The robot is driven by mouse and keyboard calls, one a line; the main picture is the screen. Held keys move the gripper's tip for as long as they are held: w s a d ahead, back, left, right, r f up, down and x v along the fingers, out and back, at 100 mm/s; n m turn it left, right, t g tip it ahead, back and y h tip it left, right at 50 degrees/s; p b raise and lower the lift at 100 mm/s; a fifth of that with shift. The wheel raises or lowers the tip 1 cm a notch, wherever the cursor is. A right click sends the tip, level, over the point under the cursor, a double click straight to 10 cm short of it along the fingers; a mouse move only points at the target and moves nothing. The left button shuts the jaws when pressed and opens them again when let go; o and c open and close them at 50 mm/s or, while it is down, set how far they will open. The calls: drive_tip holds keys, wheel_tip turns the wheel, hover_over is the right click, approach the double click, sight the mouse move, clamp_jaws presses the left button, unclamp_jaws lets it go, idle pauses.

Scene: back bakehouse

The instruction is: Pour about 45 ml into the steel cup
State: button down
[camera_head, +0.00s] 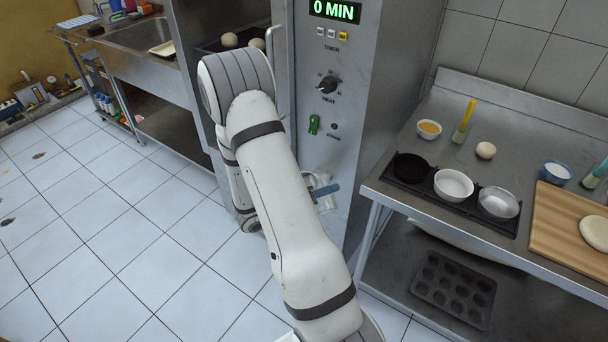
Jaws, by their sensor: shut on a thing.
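The steel cup (498,204) stands upright at the right end of a dark rack on the steel bench, beside a white cup (453,186) and a black cup (410,168). Its inside looks pale and bare. My arm fills the middle of the view and folds down behind itself. A partly clear thing with a blue bar (327,190) shows just right of my arm, in front of the oven; I cannot tell what it is. My gripper is hidden behind my arm, so its hold does not show.
The oven's control panel (338,135) stands between my arm and the bench (540,125). A yellow-filled bowl (428,129), dough ball (486,150), blue bowl (556,173) and wooden board (560,222) surround the rack. A muffin tin (453,290) lies below.

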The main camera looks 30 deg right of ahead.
sight(322, 176)
drive_tip(key=shift+w+r+n+p, duration=0.15)
drive_tip(key=shift+w+n+p, duration=0.25)
drive_tip(key=shift+n, duration=0.2)
drive_tip(key=shift+w+d+n, duration=0.1)
drive_tip(key=shift+w+n, duration=0.1)
drive_tip(key=shift+n, duration=0.1)
drive_tip(key=shift+r+p, duration=0.1)
drive_tip(key=shift+p, duration=0.3)
drive_tip(key=shift+w+r+n+p, duration=0.3)
drive_tip(key=shift+p, duration=0.05)
drive_tip(key=shift+w+d+r+n+p, duration=0.15)
drive_tip(key=shift+w+r+n+p, duration=0.25)
drive_tip(key=shift+w+n+p, duration=0.3)
idle(1.7)
